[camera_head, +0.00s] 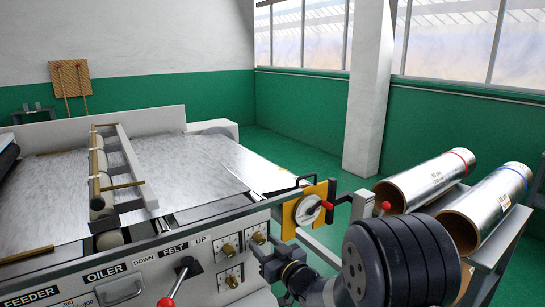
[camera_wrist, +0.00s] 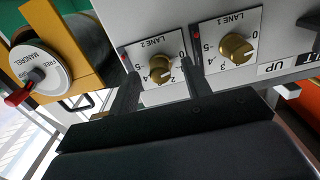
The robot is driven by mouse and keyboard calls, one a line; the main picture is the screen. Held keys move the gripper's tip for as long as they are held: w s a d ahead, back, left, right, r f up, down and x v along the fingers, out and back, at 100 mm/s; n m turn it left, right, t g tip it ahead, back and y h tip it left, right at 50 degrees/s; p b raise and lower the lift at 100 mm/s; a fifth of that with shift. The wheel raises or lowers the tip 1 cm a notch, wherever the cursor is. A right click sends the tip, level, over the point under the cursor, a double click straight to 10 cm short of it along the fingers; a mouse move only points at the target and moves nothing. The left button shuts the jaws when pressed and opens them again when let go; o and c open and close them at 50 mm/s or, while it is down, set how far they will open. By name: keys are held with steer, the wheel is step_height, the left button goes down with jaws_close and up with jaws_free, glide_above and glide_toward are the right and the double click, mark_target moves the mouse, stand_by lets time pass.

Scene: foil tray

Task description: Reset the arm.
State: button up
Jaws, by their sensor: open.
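My gripper (camera_wrist: 158,64) is open in the wrist view, its two dark fingers apart with nothing between them but the view of the control panel (camera_wrist: 200,80). Behind the fingers are the brass LANE 2 knob (camera_wrist: 160,69) and, to its right, the brass LANE 1 knob (camera_wrist: 236,48). I cannot tell whether a finger touches the panel. In the head view my arm reaches in at the lower right, in front of the panel (camera_head: 205,262), which has several brass knobs.
A yellow plate with a round dial and red-tipped crank (camera_head: 308,209) stands at the panel's right end. Two foil rolls (camera_head: 425,181) (camera_head: 494,206) lie on a rack at right. A red-tipped lever (camera_head: 180,280) sticks out of the panel. Green floor (camera_head: 300,152) is open behind.

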steer(key=b+v, duration=0.1)
steer(key=v, duration=0.7)
